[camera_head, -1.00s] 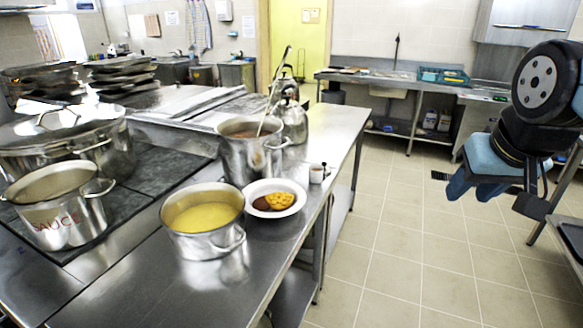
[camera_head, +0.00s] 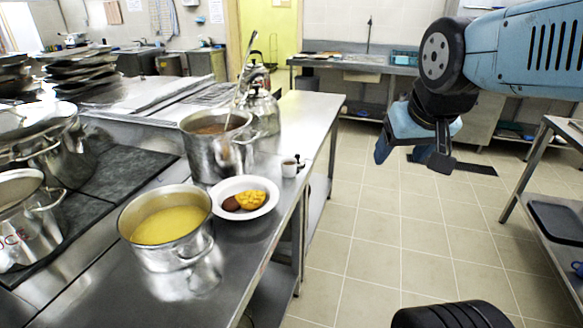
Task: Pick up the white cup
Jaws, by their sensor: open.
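The small white cup (camera_head: 289,168) stands upright near the right edge of the steel counter (camera_head: 262,232), just behind and right of the white plate. It has something dark inside, and a small dark item stands close at its right. My gripper (camera_head: 384,152) is open and empty. It hangs over the floor, to the right of the counter and apart from the cup in the picture. Its fingers are seen partly edge-on, so the gap between them is hard to see.
A white plate (camera_head: 265,212) with food, a pot of yellow soup (camera_head: 166,243), a tall pot (camera_head: 210,163) and a kettle (camera_head: 262,110) crowd the counter beside the cup. A rack (camera_head: 558,219) stands at the right. The tiled floor between is clear.

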